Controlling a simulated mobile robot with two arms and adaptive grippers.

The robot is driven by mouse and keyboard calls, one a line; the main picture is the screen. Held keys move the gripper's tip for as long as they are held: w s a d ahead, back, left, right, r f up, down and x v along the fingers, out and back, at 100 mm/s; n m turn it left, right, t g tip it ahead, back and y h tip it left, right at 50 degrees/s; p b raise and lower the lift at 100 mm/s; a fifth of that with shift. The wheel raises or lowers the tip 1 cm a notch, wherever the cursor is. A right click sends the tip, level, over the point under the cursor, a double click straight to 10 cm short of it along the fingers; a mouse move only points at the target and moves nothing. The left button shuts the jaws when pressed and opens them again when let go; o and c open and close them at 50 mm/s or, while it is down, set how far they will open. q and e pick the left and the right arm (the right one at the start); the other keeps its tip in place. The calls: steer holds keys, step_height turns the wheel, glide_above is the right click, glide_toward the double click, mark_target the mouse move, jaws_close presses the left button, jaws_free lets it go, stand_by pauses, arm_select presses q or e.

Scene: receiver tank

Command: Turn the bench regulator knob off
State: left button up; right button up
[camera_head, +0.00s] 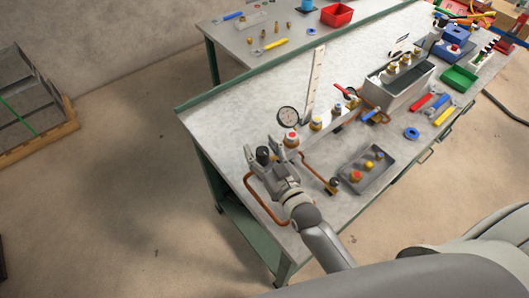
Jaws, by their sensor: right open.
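A black round knob (263,155), which looks like the bench regulator knob, stands at the near left end of the workbench's pipework. My right gripper (263,152) is open, with one finger on each side of this knob. Whether the fingers touch it I cannot tell. The gripper and wrist hide the regulator body below. My left gripper is not in view.
Copper pipes (319,172) run beside the gripper. A second bench (237,45) stands behind.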

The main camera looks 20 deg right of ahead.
steer(key=s+d, duration=0.2)
steer(key=s, duration=0.9)
steer(key=shift+s, duration=0.4)
steer(key=shift+s, duration=0.1)
